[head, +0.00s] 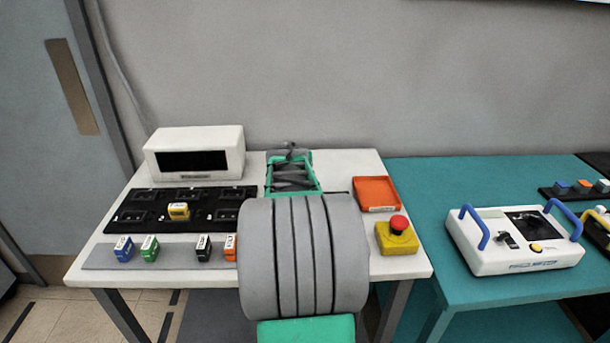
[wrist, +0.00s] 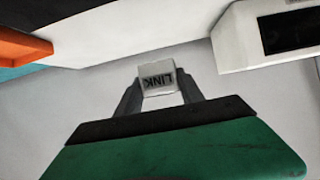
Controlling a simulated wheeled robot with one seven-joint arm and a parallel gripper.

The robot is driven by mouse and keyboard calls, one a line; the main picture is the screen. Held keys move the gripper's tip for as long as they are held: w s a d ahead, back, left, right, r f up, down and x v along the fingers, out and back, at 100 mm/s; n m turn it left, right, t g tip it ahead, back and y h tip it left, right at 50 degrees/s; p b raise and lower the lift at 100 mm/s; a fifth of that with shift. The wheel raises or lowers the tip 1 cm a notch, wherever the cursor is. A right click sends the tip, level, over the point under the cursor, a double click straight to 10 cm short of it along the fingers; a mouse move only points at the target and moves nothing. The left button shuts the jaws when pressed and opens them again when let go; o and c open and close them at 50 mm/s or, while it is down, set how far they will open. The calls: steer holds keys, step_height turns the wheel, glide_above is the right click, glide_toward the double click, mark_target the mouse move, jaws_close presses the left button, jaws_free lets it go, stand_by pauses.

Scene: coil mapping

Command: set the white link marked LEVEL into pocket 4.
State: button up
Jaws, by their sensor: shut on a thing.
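My gripper (wrist: 158,88) is shut on a white link (wrist: 157,74) in the wrist view. The face turned to the camera reads LINK upside down; the word LEVEL does not show. The link stands up between the two dark fingers. In the head view my arm hides most of my gripper, and I cannot make out the held link. The black pocket board (head: 159,228) lies on the white table left of my arm. Pocket numbers are too small to read.
A grey strip (head: 100,256) in front of the board bears blue (head: 124,249), green (head: 149,249), black (head: 203,248) and orange (head: 230,247) links. A white display box (head: 196,142) stands behind the board. An orange tray (head: 376,193) and red stop button (head: 398,224) are at right.

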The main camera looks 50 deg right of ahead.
steer(key=d+f, duration=0.6)
steer(key=shift+d+f, duration=0.1)
steer(key=shift+f, duration=1.85)
steer(key=o, duration=1.4)
steer(key=shift+c, duration=0.2)
